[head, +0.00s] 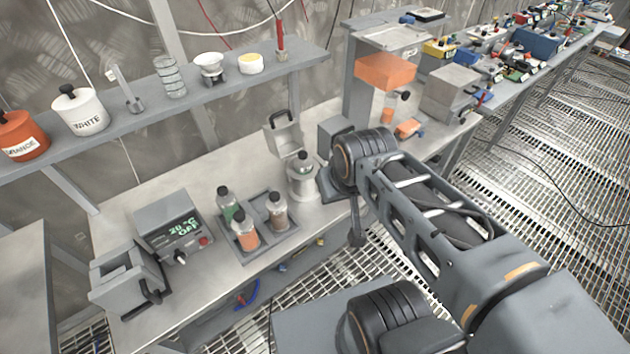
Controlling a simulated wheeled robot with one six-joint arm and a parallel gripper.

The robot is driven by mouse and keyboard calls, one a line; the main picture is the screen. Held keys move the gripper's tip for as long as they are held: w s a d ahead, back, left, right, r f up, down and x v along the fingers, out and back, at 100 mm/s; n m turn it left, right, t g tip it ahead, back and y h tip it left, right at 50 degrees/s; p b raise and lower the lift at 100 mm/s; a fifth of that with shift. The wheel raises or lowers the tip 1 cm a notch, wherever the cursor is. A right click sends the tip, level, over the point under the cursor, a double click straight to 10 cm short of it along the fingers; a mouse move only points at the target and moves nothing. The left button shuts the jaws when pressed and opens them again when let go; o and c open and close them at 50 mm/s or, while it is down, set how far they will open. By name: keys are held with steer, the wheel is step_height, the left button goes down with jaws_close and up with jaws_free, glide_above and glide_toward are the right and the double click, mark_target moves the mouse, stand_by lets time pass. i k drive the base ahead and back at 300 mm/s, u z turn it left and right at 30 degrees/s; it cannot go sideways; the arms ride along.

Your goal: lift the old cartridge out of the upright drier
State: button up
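A pale, round upright housing (304,187), which looks like the drier, stands on the bench just left of my wrist. A small dark-topped piece (302,157) shows at its top; I cannot tell whether this is the old cartridge. A grey square plate with a handle (284,133) stands raised behind it, perhaps its open lid. My gripper (334,190) is at the end of the arm, close to the right side of the housing. The wrist largely hides its fingers, so I cannot see whether they are open or touching anything.
A grey tray (243,256) with several capped bottles stands left of the housing. A control box (175,228) reads "20 °C OFF", with a grey handled block (124,280) beside it. A shelf (140,110) with jars runs above. An orange-topped stand (385,72) is behind my arm.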

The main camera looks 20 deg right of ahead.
mark_target(302, 164)
steer(key=z, duration=0.35)
steer(key=i, duration=0.65)
steer(key=u, duration=2.65)
steer(key=k, duration=0.45)
steer(key=z, duration=1.3)
